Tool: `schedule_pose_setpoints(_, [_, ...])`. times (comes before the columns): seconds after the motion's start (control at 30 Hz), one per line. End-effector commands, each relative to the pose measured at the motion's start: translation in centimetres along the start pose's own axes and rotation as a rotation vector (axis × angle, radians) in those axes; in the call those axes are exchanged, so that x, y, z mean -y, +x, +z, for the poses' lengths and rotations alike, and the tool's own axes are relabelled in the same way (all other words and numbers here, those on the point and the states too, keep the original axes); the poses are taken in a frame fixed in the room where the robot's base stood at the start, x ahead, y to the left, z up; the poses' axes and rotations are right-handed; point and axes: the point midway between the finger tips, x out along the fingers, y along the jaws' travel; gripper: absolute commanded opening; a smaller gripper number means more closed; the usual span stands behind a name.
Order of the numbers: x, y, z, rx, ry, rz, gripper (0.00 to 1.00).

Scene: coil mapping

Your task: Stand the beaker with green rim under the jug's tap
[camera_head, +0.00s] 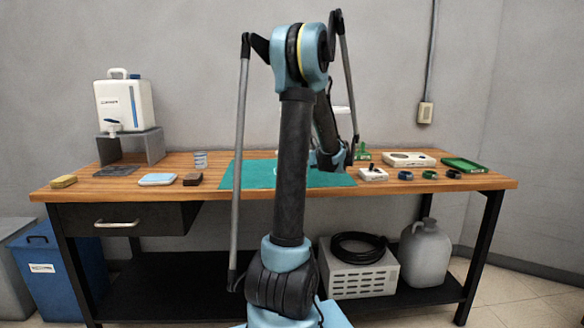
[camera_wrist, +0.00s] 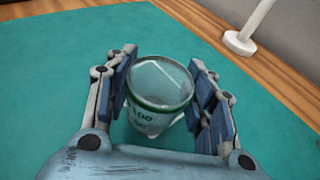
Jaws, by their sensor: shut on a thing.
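The beaker with green rim (camera_wrist: 157,118) shows in the wrist view, a clear cup with green markings. My gripper (camera_wrist: 163,72) is shut on it, with one finger on each side. The beaker is over the green mat (camera_wrist: 55,90); I cannot tell whether its base touches the mat. In the head view the white jug (camera_head: 125,103) stands on a grey stand (camera_head: 152,146) at the left of the bench. Its tap (camera_head: 113,124) is low on the front. My arm hides the beaker in the head view.
A dark flat plate (camera_head: 116,170) lies before the stand. A white rod on a round base (camera_wrist: 240,42) stands behind the beaker. A green tray (camera_head: 464,165) is at the right.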

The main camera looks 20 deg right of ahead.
Motion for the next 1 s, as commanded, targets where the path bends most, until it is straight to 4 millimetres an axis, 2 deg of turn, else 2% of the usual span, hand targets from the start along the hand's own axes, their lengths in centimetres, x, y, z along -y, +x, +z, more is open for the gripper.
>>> schedule_pose_setpoints(0.17, [0.0,-0.4,1.1,0.000,0.000,0.000,0.26])
schedule_pose_setpoints(0.5, [0.0,-2.0,6.4,0.000,0.000,0.000,0.26])
schedule_pose_setpoints(0.7, [0.0,-2.7,8.7,0.000,0.000,0.000,0.26])
schedule_pose_setpoints(1.0, [0.0,-3.0,9.6,0.000,0.000,0.000,0.26])
